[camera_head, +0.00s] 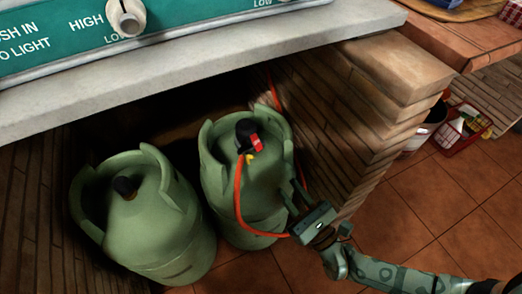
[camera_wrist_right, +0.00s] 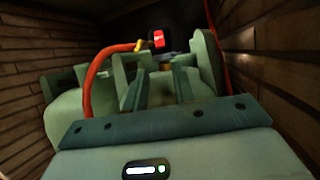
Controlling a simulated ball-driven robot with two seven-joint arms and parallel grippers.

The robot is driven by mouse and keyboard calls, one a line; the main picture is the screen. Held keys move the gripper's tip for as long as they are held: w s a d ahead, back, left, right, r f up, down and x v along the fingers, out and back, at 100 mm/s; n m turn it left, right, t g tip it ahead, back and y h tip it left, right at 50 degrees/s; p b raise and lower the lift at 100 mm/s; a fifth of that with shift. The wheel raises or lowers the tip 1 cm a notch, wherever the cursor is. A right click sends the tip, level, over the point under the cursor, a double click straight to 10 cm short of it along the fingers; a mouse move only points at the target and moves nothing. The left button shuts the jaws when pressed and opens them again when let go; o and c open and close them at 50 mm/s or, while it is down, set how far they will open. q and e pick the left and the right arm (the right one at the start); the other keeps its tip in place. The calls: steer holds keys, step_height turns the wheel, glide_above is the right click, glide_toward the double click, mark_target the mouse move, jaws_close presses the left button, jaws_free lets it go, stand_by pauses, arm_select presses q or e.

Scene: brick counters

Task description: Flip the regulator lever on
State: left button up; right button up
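The regulator (camera_head: 246,133) is black with a red lever (camera_head: 257,144) and sits on top of the right green gas cylinder (camera_head: 215,165). An orange hose (camera_head: 239,195) runs from it beside a small yellow part. My right gripper (camera_head: 293,193) is at the cylinder's right side, below and right of the regulator, with its two fingers apart and nothing seen between them. In the right wrist view, the red lever (camera_wrist_right: 159,40) is beyond the fingertips (camera_wrist_right: 160,65), a little above them and apart. My left gripper is not in view.
A second green cylinder (camera_head: 140,215) stands to the left. A grey counter edge (camera_head: 200,73) overhangs above, and a brick pillar (camera_head: 345,125) bounds the right side. A bucket (camera_head: 418,142) and a red crate (camera_head: 463,130) stand on the tiled floor at right.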

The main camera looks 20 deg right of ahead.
mark_target(256, 142)
steer(key=b+x, duration=0.1)
steer(key=x, duration=1)
steer(key=shift+w+a+b, duration=0.1)
steer(key=shift+w+b, duration=0.05)
steer(key=shift+b, duration=0.15)
steer(key=shift+w, duration=0.1)
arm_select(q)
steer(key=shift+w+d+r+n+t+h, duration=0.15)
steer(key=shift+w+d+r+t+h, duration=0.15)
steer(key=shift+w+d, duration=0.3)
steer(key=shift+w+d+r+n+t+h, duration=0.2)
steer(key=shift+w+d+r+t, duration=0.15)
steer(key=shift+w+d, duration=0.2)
arm_select(e)
jaws_close()
